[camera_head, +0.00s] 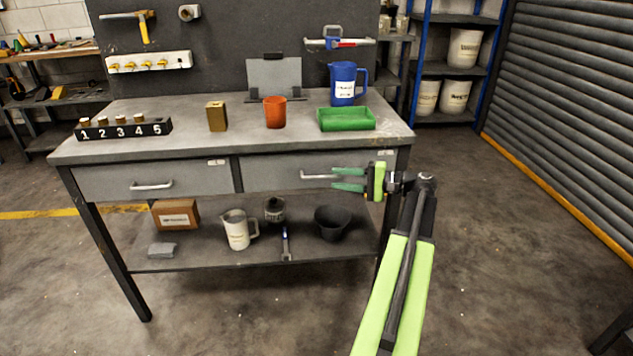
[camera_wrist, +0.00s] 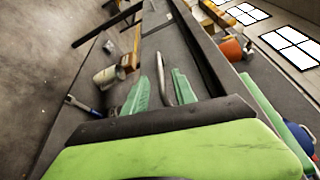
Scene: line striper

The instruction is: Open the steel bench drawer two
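The steel bench (camera_head: 230,146) has two grey drawers, both shut. The right drawer (camera_head: 270,172) has a silver bar handle (camera_head: 318,177); the left drawer (camera_head: 110,182) has a like handle (camera_head: 152,186). The labels are too small to read. My gripper (camera_head: 334,179) is in front of the right drawer, its green fingers apart and pointing left, at the right end of that handle. In the wrist view, my gripper (camera_wrist: 160,77) is open, and the handle (camera_wrist: 163,72) shows between the two fingers. I cannot tell whether they touch it.
On the bench top stand a numbered block (camera_head: 123,130), a brass box (camera_head: 217,117), an orange cup (camera_head: 275,112), a green tray (camera_head: 346,119) and a blue jug (camera_head: 343,84). The lower shelf (camera_head: 190,256) holds a carton, a white jug and a black bowl. Open floor lies in front.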

